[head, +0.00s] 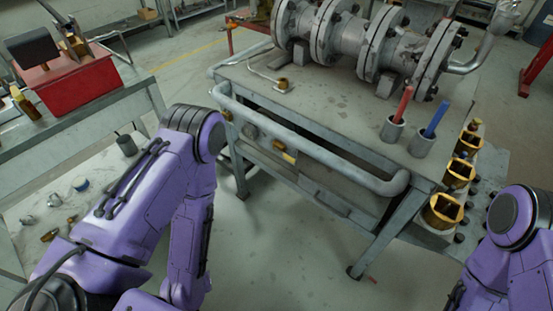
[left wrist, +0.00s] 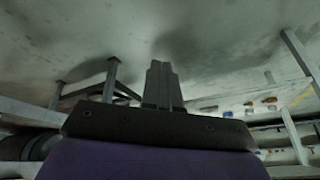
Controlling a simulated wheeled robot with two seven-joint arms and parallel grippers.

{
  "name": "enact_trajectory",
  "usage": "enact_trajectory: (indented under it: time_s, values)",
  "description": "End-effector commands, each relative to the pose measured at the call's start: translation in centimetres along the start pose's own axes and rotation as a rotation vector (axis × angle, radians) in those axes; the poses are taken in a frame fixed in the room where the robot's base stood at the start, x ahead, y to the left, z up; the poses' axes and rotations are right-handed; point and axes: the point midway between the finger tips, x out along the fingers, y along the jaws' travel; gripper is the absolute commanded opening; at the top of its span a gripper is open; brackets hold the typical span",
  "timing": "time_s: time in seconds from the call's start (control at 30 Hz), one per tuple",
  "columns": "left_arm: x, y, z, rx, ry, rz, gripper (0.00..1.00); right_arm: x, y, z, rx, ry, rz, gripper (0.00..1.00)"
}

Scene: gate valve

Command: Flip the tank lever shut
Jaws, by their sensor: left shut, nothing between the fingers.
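I cannot clearly make out a tank lever. On the middle workbench, a thin bent metal rod with a brass end (head: 283,84) lies near the back left edge. A red handle (head: 404,103) and a blue handle (head: 436,120) stand in grey cups at the right. A red box (head: 72,86) with dark parts on top sits on the left bench. My left gripper (left wrist: 161,84) is shut and empty in the left wrist view, over bare floor and touching nothing. My left arm hides it in the head view. My right arm shows at the right, but its gripper does not.
A large flanged pipe valve (head: 365,40) lies across the back of the workbench. A thick grey rail (head: 310,147) runs along its front edge. Several brass blocks (head: 443,210) stand at the right. The floor (head: 275,235) between the benches is clear.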

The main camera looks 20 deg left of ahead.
Motion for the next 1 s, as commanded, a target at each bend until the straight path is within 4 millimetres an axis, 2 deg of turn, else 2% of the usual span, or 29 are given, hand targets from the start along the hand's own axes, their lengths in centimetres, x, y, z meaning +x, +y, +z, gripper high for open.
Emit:
enact_trajectory:
  time_s: [0.07,0.17,0.27,0.3,0.4,0.5,0.63,1.0]
  values:
    - [-0.2,0.6,-0.8,0.009,0.010,0.020,0.00,-0.2,0.0,-0.1,0.000,0.000,0.000,0.43]
    - [-1.7,4.5,-5.1,0.079,0.070,0.149,0.00,-1.3,0.1,-0.5,0.000,0.000,0.000,0.43]
    - [-5.4,10.4,-12.1,0.232,0.193,0.349,0.00,-2.6,0.2,-1.1,0.000,0.000,0.000,0.43]
    - [-7.3,12.6,-14.7,0.306,0.252,0.422,0.00,-3.1,0.3,-1.3,0.000,0.000,0.000,0.43]
    - [-12.4,16.8,-20.2,0.486,0.402,0.563,0.00,-4.0,0.3,-1.7,0.000,0.000,0.000,0.43]
    - [-16.4,19.2,-23.5,0.623,0.521,0.640,0.00,-4.5,0.4,-1.9,0.000,0.000,0.000,0.43]
    - [-18.4,20.2,-24.9,0.701,0.583,0.673,0.00,-4.6,0.4,-1.9,0.000,0.000,0.000,0.43]
    - [-17.9,20.7,-25.0,0.703,0.583,0.673,0.00,-4.4,0.4,-1.8,0.000,0.000,0.000,0.43]
